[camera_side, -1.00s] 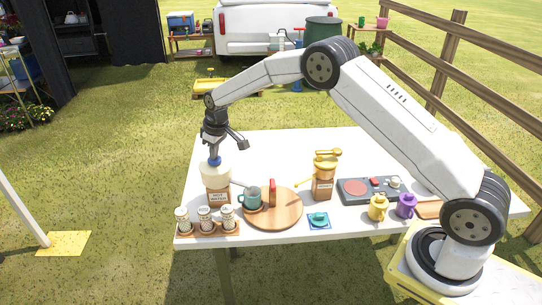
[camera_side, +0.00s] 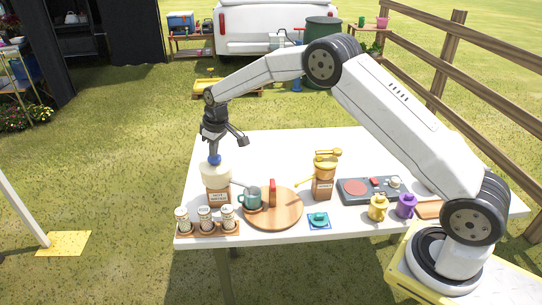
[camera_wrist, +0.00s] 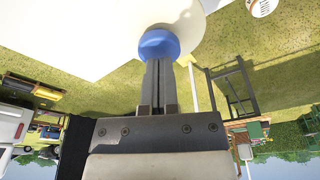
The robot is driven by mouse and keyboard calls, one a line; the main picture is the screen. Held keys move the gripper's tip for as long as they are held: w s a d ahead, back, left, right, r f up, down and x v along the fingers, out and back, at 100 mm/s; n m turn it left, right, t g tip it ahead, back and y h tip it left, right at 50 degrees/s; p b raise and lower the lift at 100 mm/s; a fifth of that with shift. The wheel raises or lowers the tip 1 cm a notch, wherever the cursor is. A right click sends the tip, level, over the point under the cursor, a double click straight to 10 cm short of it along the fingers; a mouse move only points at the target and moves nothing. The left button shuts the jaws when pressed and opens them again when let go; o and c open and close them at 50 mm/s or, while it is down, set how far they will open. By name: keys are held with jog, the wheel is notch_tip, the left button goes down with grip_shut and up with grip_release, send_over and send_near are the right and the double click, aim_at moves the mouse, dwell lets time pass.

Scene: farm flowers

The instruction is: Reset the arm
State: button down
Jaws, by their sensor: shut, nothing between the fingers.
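My gripper (camera_side: 214,154) is over the back left of the white table (camera_side: 290,150), pointing down. In the wrist view its two fingers (camera_wrist: 158,62) are pressed together with nothing between them. The fingertips are at the blue knob (camera_wrist: 158,44) on top of a cream, rounded jar (camera_side: 216,171). I cannot tell whether they touch the knob. The jar stands on a brown labelled block (camera_side: 218,193). My arm reaches from the right, over the table.
A round wooden board (camera_side: 283,214) holds a teal mug (camera_side: 253,197) and a red item (camera_side: 273,190). Spice jars (camera_side: 205,219) stand front left. A yellow grinder (camera_side: 325,168), a burner unit (camera_side: 366,190), yellow (camera_side: 378,207) and purple (camera_side: 405,205) mugs stand right.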

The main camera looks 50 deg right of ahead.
jog(key=shift+r, duration=0.75)
jog(key=shift+f, duration=1.55)
dwell(2.1)
jog(key=shift+r, duration=0.1)
dwell(0.3)
jog(key=shift+r, duration=1.45)
dwell(1.8)
